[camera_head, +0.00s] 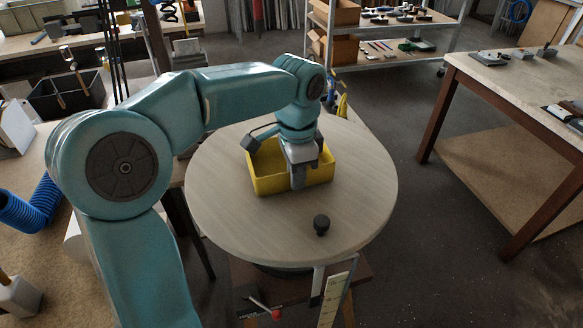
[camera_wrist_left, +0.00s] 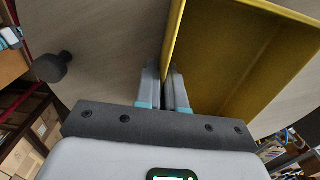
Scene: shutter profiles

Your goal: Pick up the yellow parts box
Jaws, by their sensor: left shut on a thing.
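The yellow parts box (camera_head: 268,184) is an open, empty-looking tray on the round wooden table (camera_head: 220,205) in the head view. My left gripper (camera_head: 298,182) reaches down over its near wall. In the left wrist view, the left gripper's fingers (camera_wrist_left: 174,88) are shut on a wall of the yellow parts box (camera_wrist_left: 235,50), one finger on each side. The head view does not clearly show whether the box touches the tabletop. My left arm hides part of the box's far side. My right gripper is not in view.
A small black knob (camera_head: 321,224) stands on the round table near the box; it also shows in the left wrist view (camera_wrist_left: 52,67). A workbench (camera_head: 520,85) stands at the right, and a shelf rack (camera_head: 390,25) stands behind. Grey floor lies between them.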

